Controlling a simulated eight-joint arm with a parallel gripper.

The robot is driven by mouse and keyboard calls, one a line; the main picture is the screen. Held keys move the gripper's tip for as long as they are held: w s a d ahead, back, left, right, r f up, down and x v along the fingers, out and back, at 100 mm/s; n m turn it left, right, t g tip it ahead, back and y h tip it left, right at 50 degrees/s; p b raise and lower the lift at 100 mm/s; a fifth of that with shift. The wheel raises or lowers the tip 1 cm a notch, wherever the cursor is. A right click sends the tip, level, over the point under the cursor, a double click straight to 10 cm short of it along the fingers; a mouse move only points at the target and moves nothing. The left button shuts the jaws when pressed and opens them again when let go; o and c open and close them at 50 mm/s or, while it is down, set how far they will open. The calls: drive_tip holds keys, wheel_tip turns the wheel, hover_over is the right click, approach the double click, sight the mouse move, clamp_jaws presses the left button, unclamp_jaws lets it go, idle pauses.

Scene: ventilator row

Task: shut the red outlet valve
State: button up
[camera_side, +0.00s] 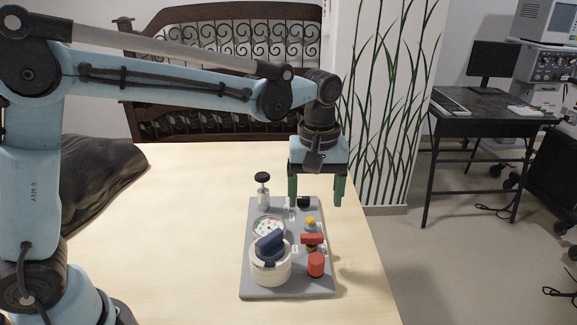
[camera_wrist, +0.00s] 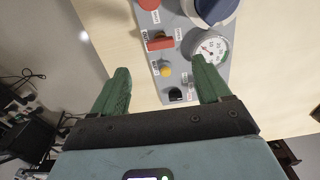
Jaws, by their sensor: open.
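The red valve has a flat bar handle (camera_side: 312,239) lying crosswise at the right side of a grey panel. In the wrist view the red handle (camera_wrist: 160,43) lies across the strip beside small labels I cannot read clearly. A separate red cylinder (camera_side: 316,264) stands just in front of it, and its top shows in the wrist view (camera_wrist: 148,4). My gripper (camera_side: 316,201) points down, open and empty, above the far end of the panel, beyond the red handle. In the wrist view its green fingers (camera_wrist: 161,68) are spread wide, with nothing held between them.
The grey panel (camera_side: 248,283) also carries a large blue-handled knob (camera_side: 269,245), a gauge (camera_side: 268,227), a yellow knob (camera_side: 311,220), a black knob (camera_side: 303,202) and a black-topped plunger (camera_side: 262,190). Bare table (camera_side: 180,230) lies left. The table's edge is close on the right.

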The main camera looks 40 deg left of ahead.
sight(313, 237)
wheel_tip(313, 237, down, 10)
idle(0.5)
drive_tip(key=c, duration=1.1)
drive_tip(key=shift+o, duration=0.3)
